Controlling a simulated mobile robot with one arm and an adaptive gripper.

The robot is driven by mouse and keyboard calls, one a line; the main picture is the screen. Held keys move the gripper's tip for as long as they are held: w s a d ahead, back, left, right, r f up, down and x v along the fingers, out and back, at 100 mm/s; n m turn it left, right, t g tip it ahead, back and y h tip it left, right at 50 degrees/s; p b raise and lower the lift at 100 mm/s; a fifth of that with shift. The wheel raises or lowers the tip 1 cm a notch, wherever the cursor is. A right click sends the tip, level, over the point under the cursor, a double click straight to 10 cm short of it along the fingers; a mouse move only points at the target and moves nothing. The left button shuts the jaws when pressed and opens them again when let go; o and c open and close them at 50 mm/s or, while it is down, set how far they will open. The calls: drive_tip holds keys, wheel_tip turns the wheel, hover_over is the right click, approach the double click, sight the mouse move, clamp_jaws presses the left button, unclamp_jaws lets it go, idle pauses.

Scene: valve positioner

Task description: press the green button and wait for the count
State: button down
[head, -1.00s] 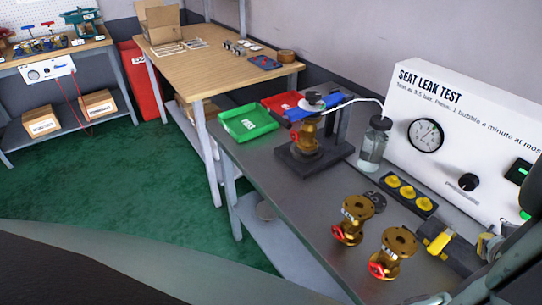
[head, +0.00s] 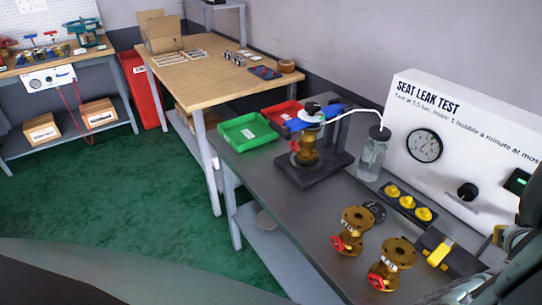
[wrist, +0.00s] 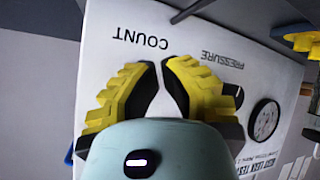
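The white seat leak test panel (head: 455,140) stands at the right of the bench, with a gauge (head: 423,145), a black knob (head: 467,192) and a small green-lit display (head: 517,181). The green button does not show in either current view; my arm covers the panel's lower right in the head view. In the wrist view my gripper (wrist: 160,66) is in front of the panel's face (wrist: 110,45), beside the upside-down COUNT label. Its yellow fingers converge with tips almost together and nothing visible between them. Whether it touches the panel I cannot tell.
Two brass valves (head: 350,230) (head: 391,263) stand on the grey bench near the panel. Behind them are a black tray with yellow discs (head: 392,191), a glass bottle (head: 373,158) and a clamped valve (head: 307,150). A yellow-and-black item (head: 440,252) lies near the arm.

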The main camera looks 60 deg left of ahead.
drive_tip(key=shift+w, duration=0.1)
idle(1.2)
drive_tip(key=shift+w+a+b, duration=0.1)
drive_tip(key=shift+w+b, duration=0.25)
drive_tip(key=shift+b, duration=0.05)
drive_tip(key=shift+w+b, duration=0.3)
drive_tip(key=shift+w, duration=0.1)
idle(0.6)
drive_tip(key=shift+s, duration=0.15)
idle(0.3)
drive_tip(key=shift+s, duration=0.7)
drive_tip(key=shift+s, duration=0.1)
drive_tip(key=shift+s+b, duration=0.55)
drive_tip(key=shift+s, duration=1.9)
drive_tip(key=shift+w+r, duration=0.1)
drive_tip(key=shift+r, duration=0.05)
